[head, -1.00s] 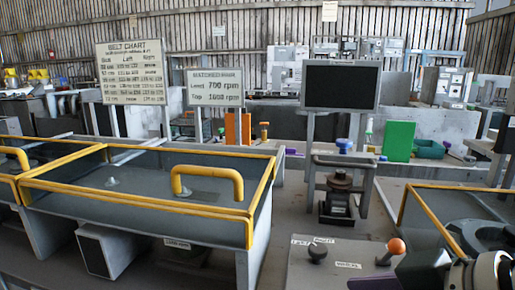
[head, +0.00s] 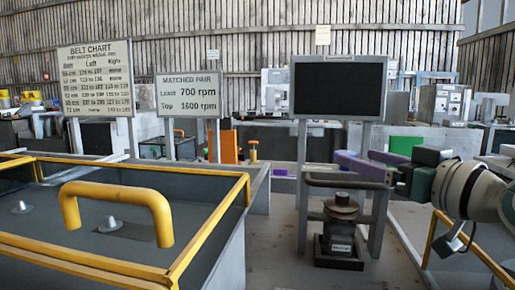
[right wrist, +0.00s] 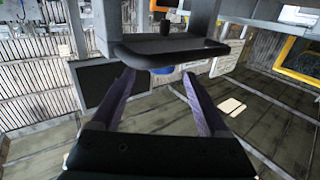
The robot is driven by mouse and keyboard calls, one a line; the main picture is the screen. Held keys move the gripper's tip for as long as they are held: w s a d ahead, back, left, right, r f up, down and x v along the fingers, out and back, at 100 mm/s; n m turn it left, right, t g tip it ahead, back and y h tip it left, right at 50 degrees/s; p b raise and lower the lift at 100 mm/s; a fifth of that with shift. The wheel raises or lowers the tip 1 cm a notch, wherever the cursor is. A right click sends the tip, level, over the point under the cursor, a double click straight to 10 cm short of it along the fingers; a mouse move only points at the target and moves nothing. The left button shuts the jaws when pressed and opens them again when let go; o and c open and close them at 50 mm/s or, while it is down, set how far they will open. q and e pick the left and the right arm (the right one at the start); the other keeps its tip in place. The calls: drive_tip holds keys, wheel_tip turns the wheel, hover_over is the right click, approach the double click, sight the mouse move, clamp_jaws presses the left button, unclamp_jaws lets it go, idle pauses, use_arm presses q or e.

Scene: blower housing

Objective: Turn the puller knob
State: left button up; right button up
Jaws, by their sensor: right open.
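The puller (head: 342,184) stands in the middle of the head view. Its dark crossbar sits above a round stacked hub on a black base (head: 340,250). My right gripper (head: 340,158) has purple fingers that reach in from the right, level with the top of the puller. They hide the blue knob there. In the right wrist view the crossbar (right wrist: 175,48) spans between the open fingers (right wrist: 158,78), and a bit of the blue knob (right wrist: 162,71) shows past its edge. I cannot tell whether the fingers touch it. My left gripper is not in view.
A yellow-railed guard with a yellow handle (head: 117,200) fills the left front. A black screen (head: 337,91) stands behind the puller. A belt chart (head: 96,79) and a speed sign (head: 188,94) stand at the back left. Another yellow rail (head: 470,250) is at the right.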

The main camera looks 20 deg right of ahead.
sight(338, 151)
drive_tip(key=w, duration=0.5)
drive_tip(key=w+b, duration=0.1)
drive_tip(key=w, duration=0.1)
drive_tip(key=shift+w+a, duration=0.35)
drive_tip(key=shift+w, duration=0.05)
drive_tip(key=shift+c, duration=0.2)
clamp_jaws()
